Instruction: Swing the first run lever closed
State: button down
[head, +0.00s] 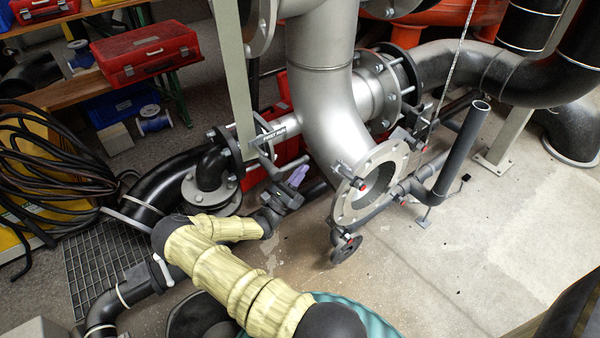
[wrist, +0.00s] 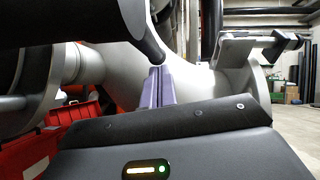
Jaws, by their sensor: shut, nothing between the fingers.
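The first run lever is a dark bar (head: 283,167) beside a small labelled valve on a grey pipe, left of the big silver elbow in the head view. In the wrist view a dark round bar (wrist: 85,22), which looks like this lever, crosses the upper left and ends near the fingertips. My gripper (head: 299,174) has purple fingers, shut and empty, close to the lever's end. In the wrist view the fingers (wrist: 161,82) stand together at the bar's end. I cannot tell whether they touch it.
The silver elbow (head: 337,120) and its open flange (head: 372,180) stand just right of my gripper. A black flanged pipe (head: 212,170) is to the left.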

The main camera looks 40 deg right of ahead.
jog(key=d+f+v, duration=0.1)
jog(key=f+v, duration=0.1)
jog(key=v, duration=1.1)
jog(key=shift+s+d+b, duration=0.15)
jog(key=shift+s+b, duration=0.15)
jog(key=shift+b, duration=0.15)
